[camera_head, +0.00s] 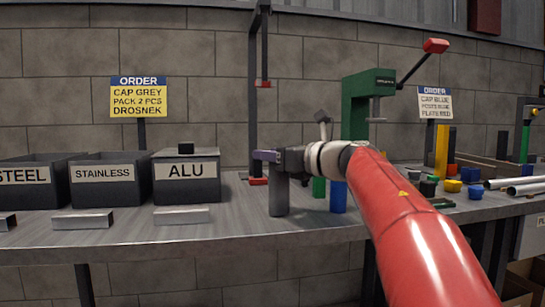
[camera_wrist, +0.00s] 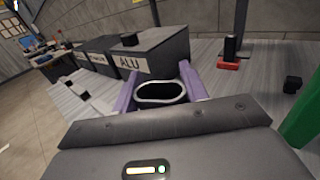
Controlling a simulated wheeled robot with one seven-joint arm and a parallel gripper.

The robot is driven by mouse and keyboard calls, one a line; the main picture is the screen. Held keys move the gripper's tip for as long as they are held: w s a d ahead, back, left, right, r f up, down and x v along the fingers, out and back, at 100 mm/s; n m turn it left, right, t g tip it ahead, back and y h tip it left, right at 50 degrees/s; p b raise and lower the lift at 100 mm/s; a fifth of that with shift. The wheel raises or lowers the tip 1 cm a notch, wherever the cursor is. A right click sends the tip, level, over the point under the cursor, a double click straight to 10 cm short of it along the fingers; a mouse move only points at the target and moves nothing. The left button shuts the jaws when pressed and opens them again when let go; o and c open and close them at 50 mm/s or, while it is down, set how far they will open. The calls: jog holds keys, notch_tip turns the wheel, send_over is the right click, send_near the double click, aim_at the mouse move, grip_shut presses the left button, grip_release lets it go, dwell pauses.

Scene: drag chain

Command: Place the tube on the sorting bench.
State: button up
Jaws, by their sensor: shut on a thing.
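The tube (camera_head: 279,195) is a grey, upright, hollow piece at the middle of the head view. Its bottom end is at or very near the top of the sorting bench (camera_head: 235,225); I cannot tell whether it touches. My gripper (camera_head: 267,156) is shut on its upper end from the side. In the wrist view the tube's open oval rim (camera_wrist: 161,101) shows between the two purple fingers. The lower part of the tube is hidden in the wrist view.
Dark bins marked STEEL (camera_head: 28,186), STAINLESS (camera_head: 104,182) and ALU (camera_head: 187,180) stand to the left, with metal bars in front. A green press (camera_head: 357,105) stands behind my arm. Coloured caps and silver tubes (camera_head: 520,184) lie to the right. Bare bench lies left of the tube.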

jog(key=shift+f, duration=0.2)
jog(key=o, duration=1.3)
jog(key=shift+r, duration=0.1)
jog(key=v, duration=1.2)
jog(key=shift+r+b, duration=0.1)
jog(key=shift+b, duration=0.2)
